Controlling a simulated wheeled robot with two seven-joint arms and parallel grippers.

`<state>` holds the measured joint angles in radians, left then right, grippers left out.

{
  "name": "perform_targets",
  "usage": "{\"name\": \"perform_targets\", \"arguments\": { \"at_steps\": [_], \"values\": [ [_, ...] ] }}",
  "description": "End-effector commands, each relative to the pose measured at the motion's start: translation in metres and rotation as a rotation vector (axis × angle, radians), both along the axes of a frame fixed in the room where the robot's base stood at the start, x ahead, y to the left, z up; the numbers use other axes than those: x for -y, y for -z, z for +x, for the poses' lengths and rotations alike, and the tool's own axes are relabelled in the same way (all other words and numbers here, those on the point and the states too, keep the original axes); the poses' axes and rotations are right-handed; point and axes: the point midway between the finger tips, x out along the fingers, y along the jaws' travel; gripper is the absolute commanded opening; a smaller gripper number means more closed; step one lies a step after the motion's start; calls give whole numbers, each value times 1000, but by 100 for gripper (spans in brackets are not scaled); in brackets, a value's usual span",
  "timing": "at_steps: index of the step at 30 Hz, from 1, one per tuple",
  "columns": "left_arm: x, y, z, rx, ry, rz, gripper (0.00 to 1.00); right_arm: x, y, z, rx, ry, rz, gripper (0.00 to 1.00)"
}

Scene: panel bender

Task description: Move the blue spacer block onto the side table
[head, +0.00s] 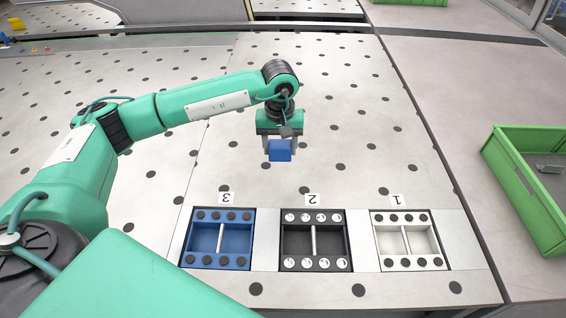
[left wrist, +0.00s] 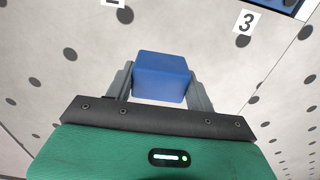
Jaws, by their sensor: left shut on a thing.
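The blue spacer block (head: 280,151) is held between the fingers of my left gripper (head: 279,146), over the perforated light table beyond the tray marked 2. In the left wrist view the block (left wrist: 161,76) sits between both fingers of the gripper (left wrist: 160,88), with its blue faces showing. I cannot tell its exact height above the surface. My right gripper is not in view. I cannot tell for sure which surface is the side table.
A blue tray (head: 221,225), a black tray (head: 314,226) and a white tray (head: 408,227) stand in a row near the front edge, marked 3, 2 and 1. A green crate (head: 520,180) is at the right. The perforated table (head: 350,110) around the gripper is clear.

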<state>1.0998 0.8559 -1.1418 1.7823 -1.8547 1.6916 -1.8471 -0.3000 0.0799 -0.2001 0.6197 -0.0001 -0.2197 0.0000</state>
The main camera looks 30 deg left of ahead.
Motion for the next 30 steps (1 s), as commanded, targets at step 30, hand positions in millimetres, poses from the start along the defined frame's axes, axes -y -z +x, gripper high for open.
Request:
{"name": "perform_targets", "arguments": {
  "at_steps": [30],
  "values": [
    [0, 96, 0, 0, 1, 0, 30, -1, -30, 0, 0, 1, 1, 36]
  ]
}}
